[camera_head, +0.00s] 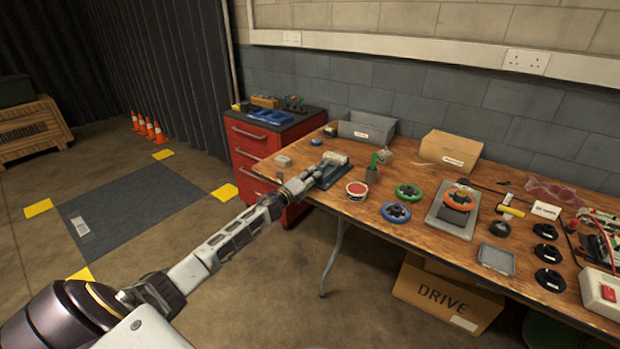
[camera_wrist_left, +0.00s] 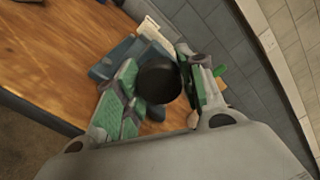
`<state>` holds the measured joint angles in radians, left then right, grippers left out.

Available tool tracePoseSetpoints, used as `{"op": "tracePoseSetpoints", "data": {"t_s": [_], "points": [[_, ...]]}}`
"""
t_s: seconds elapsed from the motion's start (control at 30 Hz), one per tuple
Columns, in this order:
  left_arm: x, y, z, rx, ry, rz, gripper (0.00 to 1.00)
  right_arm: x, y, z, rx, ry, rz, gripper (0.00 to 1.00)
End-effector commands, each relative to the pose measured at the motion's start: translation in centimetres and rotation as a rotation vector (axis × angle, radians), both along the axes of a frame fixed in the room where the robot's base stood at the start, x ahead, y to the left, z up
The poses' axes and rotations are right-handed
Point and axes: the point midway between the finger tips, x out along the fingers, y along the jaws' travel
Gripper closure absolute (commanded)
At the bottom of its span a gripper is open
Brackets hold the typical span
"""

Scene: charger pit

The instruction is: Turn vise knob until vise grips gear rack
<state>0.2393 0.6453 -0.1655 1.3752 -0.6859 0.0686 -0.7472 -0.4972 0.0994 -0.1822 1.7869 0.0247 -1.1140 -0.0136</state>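The blue-grey vise (camera_head: 337,174) lies at the left end of the wooden table in the head view. Its body (camera_wrist_left: 112,58) shows beyond the fingers in the left wrist view. The round black vise knob (camera_wrist_left: 158,80) sits between the green finger pads, with no clear gap on either side. My left gripper (camera_head: 322,167) reaches the vise from the front left and appears shut on the knob. A pale strip, probably the gear rack (camera_wrist_left: 155,36), lies at the vise beyond the knob. My gripper partly hides the vise jaws, so their contact with it is unclear. My right gripper is not in view.
A red tool cabinet (camera_head: 256,147) stands left of the table (camera_head: 328,196). Behind the vise is a grey bin (camera_head: 367,128). To the right are a red-topped round container (camera_head: 357,190), blue and green handwheels, and a grey fixture plate (camera_head: 447,222).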

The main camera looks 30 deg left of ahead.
Motion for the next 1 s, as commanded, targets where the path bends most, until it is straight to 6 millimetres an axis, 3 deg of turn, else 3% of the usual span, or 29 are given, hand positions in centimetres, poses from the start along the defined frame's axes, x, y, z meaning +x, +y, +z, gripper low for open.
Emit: {"op": "tracePoseSetpoints", "data": {"t_s": [0.03,0.13,0.67,1.0], "points": [[0.0,0.0,-0.2,-0.001,0.003,-0.001,0.53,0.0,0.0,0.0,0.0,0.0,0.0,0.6],[0.0,0.0,-0.1,-0.001,0.001,0.0,0.4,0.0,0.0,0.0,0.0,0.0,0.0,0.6],[-0.2,0.1,0.0,-0.001,0.0,0.001,0.4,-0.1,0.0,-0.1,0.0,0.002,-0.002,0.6],[-1.6,0.2,-0.1,-0.001,0.001,0.002,0.4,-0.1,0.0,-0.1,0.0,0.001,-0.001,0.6]]}}
